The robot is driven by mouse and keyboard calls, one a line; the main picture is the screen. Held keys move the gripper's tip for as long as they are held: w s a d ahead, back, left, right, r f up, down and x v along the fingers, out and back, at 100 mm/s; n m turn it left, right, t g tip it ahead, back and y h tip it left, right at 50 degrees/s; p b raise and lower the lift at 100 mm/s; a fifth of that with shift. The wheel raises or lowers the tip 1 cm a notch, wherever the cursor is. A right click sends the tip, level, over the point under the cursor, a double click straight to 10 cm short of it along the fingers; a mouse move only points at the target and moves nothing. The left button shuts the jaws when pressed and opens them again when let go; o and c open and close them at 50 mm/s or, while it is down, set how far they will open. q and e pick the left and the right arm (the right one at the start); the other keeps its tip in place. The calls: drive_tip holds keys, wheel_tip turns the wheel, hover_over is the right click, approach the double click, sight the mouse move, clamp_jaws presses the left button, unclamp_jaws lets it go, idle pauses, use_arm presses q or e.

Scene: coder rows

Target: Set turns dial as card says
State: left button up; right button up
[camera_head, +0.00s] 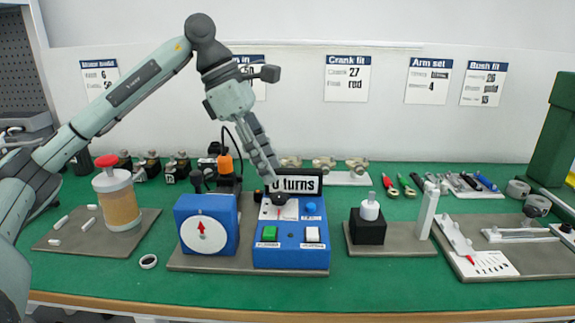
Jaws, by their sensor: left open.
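My left gripper (268,176) comes down from above, its fingers pointing at the top of a blue control box (292,256). It is open, with its tips just above or at a dark dial (279,199) on the white sloped panel; I cannot tell whether they touch. The fingers partly hide the dial and a black display (302,184), which shows "turns" after a partly covered digit. The box has a green button (270,233), a white button (312,234) and a blue knob (311,208). Wall cards include one card (245,78) partly hidden by my arm. My right gripper is out of view.
A blue box with a red arrow (201,228) stands left of the control box. A red-capped jar (120,208) is at left, a black block with a white cylinder (369,222) at right. Other cards, such as "Crank fit" (347,78), hang behind.

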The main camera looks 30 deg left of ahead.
sight(278, 195)
use_arm(q)
drive_tip(key=shift+y, duration=0.3)
drive_tip(key=x, duration=0.3)
drive_tip(key=a+x, duration=0.1)
drive_tip(key=x, duration=0.2)
drive_tip(key=shift+w+f, duration=0.15)
drive_tip(key=shift+f, duration=0.3)
drive_tip(key=shift+c, duration=0.4)
drive_tip(key=c, duration=0.8)
